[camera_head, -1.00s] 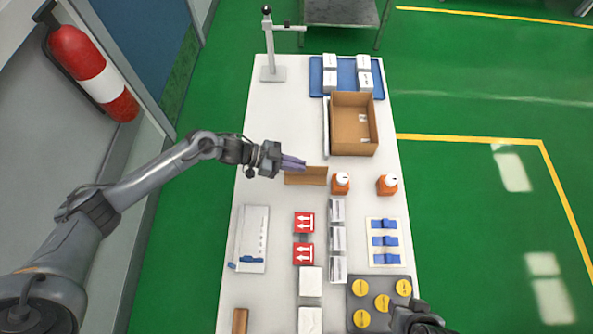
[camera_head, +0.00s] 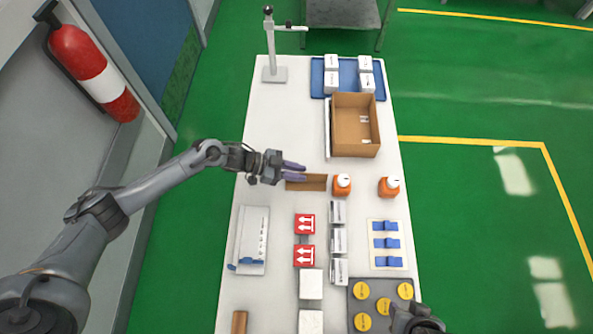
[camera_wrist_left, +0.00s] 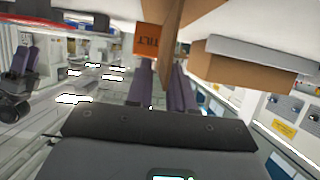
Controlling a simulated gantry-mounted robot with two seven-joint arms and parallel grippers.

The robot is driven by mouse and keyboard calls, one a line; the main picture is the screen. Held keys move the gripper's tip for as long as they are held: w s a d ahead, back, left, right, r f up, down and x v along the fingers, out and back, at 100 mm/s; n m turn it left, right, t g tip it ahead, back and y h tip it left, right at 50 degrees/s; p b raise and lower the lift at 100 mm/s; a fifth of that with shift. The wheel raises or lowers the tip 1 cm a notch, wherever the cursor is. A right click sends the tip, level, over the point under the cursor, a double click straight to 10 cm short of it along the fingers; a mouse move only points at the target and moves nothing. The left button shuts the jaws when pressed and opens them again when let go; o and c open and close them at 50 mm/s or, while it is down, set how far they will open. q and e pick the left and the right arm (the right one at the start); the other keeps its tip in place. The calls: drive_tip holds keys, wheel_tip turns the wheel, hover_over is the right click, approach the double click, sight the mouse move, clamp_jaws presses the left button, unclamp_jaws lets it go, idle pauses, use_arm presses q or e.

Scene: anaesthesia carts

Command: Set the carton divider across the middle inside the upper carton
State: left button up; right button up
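The brown carton divider (camera_head: 308,184) is a cardboard panel on the white table, left of an orange container.
Two orange containers, one near the divider (camera_head: 342,185) and one farther right (camera_head: 388,187), stand before the carton. A blue tray (camera_head: 348,78) with white boxes lies behind it. A stand (camera_head: 273,72) is at the back left. The table left of the carton is mostly clear.

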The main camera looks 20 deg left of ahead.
use_arm(q)
drive_tip(key=shift+o, duration=0.7)
drive_tip(key=shift+r, duration=0.2)
drive_tip(key=v, duration=1.2)
drive_tip(key=shift+p, duration=0.3)
